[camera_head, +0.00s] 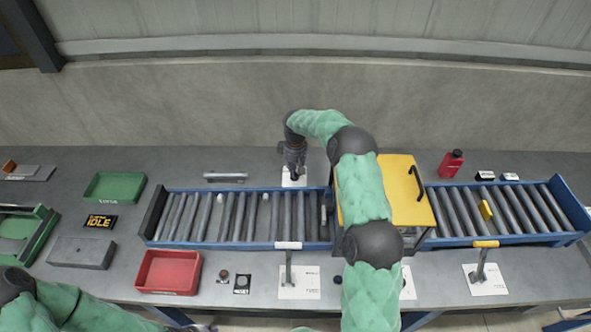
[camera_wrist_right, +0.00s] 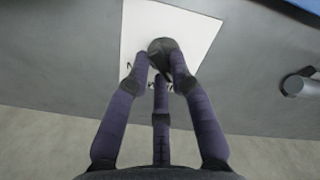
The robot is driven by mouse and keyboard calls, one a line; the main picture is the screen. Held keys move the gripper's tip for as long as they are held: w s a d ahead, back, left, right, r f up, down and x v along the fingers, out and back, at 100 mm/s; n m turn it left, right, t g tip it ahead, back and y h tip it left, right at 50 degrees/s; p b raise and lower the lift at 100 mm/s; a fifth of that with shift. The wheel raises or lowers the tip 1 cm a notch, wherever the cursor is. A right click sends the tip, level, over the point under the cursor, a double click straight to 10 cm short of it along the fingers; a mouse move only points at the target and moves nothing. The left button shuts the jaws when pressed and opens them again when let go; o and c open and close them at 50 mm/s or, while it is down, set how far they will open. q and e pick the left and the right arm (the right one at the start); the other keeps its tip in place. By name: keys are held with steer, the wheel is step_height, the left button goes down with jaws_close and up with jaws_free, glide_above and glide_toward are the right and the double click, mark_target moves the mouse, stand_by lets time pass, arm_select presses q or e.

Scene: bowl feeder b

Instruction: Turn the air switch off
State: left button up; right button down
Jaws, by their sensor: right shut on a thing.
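The air switch shows as a dark round knob (camera_wrist_right: 163,46) on a white plate (camera_wrist_right: 195,28) in the right wrist view. In the head view the plate (camera_head: 294,183) lies on the bench behind the conveyor, and the knob is mostly hidden under my gripper. My right gripper (camera_head: 295,172) points down over the plate. In the right wrist view its fingers (camera_wrist_right: 161,62) are closed around the knob. The knob's turned position and any markings cannot be made out. My left gripper is out of view; only part of my left arm shows at the lower left.
A roller conveyor (camera_head: 170,190) with blue rails runs in front of the plate. A yellow-topped box (camera_head: 398,185) stands over it, right of the gripper. A grey bar (camera_head: 225,177) lies left of the plate. A red bottle (camera_head: 451,163) stands at the right. The wall is behind.

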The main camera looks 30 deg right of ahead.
steer(key=c, duration=1.1)
jaws_free()
step_height(320, 180, up, 12)
